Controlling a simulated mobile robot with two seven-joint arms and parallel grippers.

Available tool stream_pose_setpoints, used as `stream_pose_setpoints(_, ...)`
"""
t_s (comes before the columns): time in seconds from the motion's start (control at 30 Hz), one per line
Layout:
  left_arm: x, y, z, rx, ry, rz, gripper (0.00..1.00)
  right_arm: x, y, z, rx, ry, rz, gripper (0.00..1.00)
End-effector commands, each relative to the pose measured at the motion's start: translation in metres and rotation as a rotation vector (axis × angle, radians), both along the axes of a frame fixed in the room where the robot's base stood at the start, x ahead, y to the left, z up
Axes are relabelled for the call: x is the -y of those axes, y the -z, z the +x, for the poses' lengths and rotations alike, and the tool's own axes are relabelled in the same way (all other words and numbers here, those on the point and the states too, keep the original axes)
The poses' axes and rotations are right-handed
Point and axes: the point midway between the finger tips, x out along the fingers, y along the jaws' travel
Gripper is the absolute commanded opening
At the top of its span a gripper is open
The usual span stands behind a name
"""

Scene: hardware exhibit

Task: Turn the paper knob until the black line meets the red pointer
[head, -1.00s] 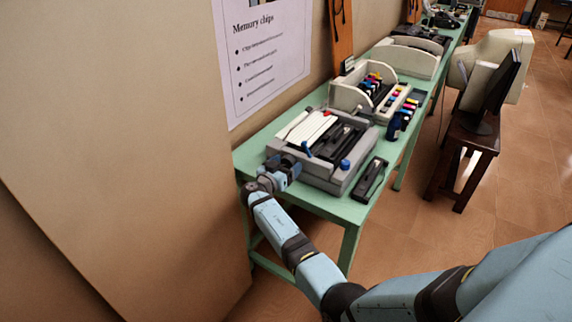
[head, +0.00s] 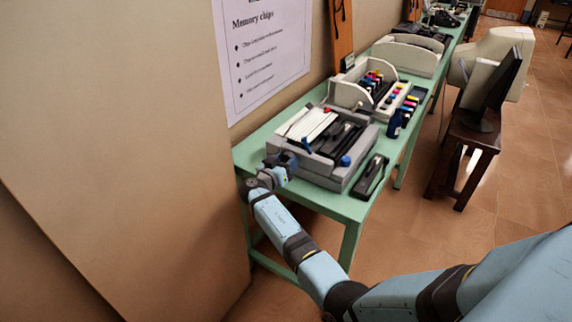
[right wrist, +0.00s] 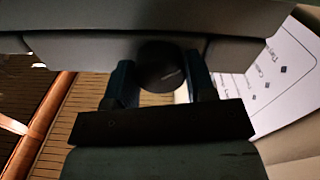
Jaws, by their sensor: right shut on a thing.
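The printer (head: 322,171), a grey and white machine, stands on the green table in the head view. The paper knob (right wrist: 163,65) is a dark round knob on its side in the right wrist view. My right gripper (head: 284,162) is at the printer's near left side. In the right wrist view my right gripper (right wrist: 161,82) has one finger on each side of the knob and is shut on it. The black line and the red pointer cannot be made out at the knob. My left gripper is out of view.
The green table (head: 325,204) runs back along the wall. A black stapler-like object (head: 371,176) lies right of the printer. A white tray with coloured bottles (head: 378,88) stands behind it. A dark stool (head: 468,140) stands right, with open floor between.

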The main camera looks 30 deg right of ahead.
Motion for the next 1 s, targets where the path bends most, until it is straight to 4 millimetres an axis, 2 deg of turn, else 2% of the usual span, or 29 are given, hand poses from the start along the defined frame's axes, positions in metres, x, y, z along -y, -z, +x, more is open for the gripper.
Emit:
stream_pose_setpoints(0.03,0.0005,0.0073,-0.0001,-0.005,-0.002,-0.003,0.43,0.0,0.004,-0.0003,-0.03,0.001,-0.014,0.27)
stream_pose_setpoints(0.2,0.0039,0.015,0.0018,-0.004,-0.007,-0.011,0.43,-0.0001,0.0043,-0.0003,-0.167,-0.001,-0.071,0.27)
stream_pose_setpoints(0.47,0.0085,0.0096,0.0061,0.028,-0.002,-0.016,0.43,-0.0004,0.0025,-0.0005,-0.397,0.0,-0.166,0.27)
stream_pose_setpoints(1.0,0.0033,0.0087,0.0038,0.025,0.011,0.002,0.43,-0.0002,-0.0003,-0.001,-0.872,-0.001,-0.362,0.27)
